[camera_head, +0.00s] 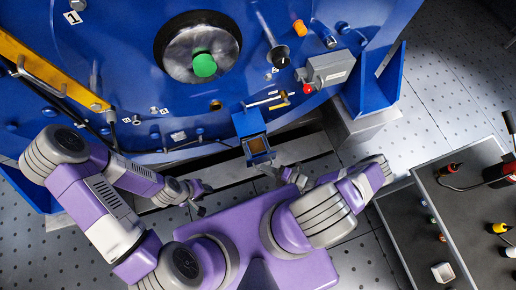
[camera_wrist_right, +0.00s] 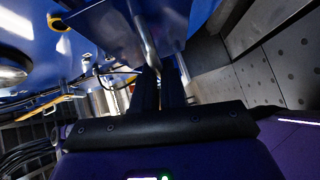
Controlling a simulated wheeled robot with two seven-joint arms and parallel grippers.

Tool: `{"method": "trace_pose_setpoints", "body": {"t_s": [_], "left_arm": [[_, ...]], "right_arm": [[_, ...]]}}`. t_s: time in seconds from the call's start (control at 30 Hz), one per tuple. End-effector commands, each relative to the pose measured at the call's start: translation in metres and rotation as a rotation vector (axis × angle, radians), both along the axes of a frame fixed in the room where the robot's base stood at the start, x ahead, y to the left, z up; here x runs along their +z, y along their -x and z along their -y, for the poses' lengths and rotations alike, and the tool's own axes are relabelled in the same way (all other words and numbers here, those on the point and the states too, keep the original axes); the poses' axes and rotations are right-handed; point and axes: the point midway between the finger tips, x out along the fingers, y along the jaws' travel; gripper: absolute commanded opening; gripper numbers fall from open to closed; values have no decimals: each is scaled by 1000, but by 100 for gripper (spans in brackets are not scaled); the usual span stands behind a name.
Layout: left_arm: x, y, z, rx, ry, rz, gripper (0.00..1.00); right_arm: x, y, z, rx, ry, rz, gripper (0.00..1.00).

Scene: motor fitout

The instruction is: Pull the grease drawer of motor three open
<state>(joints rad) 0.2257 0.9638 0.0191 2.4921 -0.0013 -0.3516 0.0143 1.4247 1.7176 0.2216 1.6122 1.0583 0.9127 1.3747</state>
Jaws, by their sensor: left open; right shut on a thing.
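The blue motor (camera_head: 130,70) fills the top of the head view. A small blue drawer (camera_head: 256,146) with a brownish inside juts from its lower front, under a blue housing (camera_head: 248,122). My right gripper (camera_head: 283,173) is just below and right of the drawer. In the right wrist view its dark fingers (camera_wrist_right: 160,88) are shut on a metal handle bar (camera_wrist_right: 146,38) beneath a blue panel; the grip point is partly hidden. My left gripper (camera_head: 203,198) is open and empty, to the left of the drawer and below the motor.
A grey box with a red button (camera_head: 330,69) sits right of the drawer, beside a blue support bracket (camera_head: 375,85). A dark workbench (camera_head: 465,215) with several small items stands at the right. Perforated floor (camera_head: 440,100) is clear between motor and bench.

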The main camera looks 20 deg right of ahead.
Motion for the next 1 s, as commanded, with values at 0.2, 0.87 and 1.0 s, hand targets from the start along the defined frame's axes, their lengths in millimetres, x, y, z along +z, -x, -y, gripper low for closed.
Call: {"method": "trace_pose_setpoints", "body": {"t_s": [0.2, 0.87, 1.0], "left_arm": [[0, -1, 1, -1, 1, 2, 43], [0, -1, 0, -1, 1, 1, 43], [3, -1, 0, -1, 1, 1, 43]], "right_arm": [[-1, 7, 0, 0, 1, -3, 0], [0, 8, 1, 2, 0, -1, 36], [3, 20, 13, 2, 3, 0, 36]]}}
